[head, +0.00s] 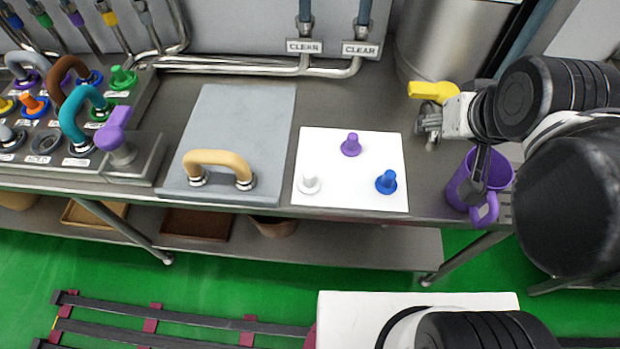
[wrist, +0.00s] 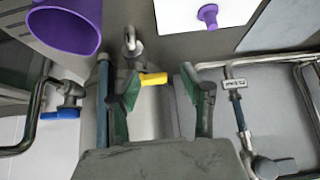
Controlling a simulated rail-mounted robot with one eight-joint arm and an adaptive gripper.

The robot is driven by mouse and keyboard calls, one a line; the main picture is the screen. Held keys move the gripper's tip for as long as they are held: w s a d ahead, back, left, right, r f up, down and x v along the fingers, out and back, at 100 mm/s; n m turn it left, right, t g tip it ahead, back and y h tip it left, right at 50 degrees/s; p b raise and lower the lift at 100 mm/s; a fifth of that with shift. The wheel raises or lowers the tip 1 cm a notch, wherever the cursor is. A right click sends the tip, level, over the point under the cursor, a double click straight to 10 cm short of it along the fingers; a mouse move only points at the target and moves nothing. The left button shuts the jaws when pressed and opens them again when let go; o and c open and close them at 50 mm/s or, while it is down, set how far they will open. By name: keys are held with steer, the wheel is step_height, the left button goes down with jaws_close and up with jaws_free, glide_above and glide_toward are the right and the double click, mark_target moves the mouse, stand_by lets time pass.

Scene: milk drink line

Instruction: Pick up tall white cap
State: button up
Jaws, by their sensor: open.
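The white cap (head: 309,179) stands upright at the front left of a white board (head: 330,200). A purple cap (head: 351,146) stands at the board's back and a blue cap (head: 387,183) at its front right. My gripper (head: 428,124) is to the right of the board, apart from all the caps. In the wrist view my gripper (wrist: 160,92) is open, with nothing held between its fingers. The purple cap (wrist: 208,15) and part of the board (wrist: 175,15) show at the top there; the white cap is out of that view.
A purple jug (head: 465,188) stands at the counter's right edge, below my arm. A yellow valve handle (head: 433,91) sticks out from the metal tank (head: 440,40) by my gripper. A grey plate with a beige handle (head: 218,160) lies left of the board. Pipes run along the back.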

steer(key=m+g+p, duration=0.4)
steer(key=m+g, duration=0.3)
steer(key=m, duration=1.3)
glide_above(309, 173)
step_height(309, 173, down, 3)
step_height(309, 173, down, 13)
steer(key=shift+f+b, duration=0.1)
steer(key=shift+b, duration=0.5)
jaws_close()
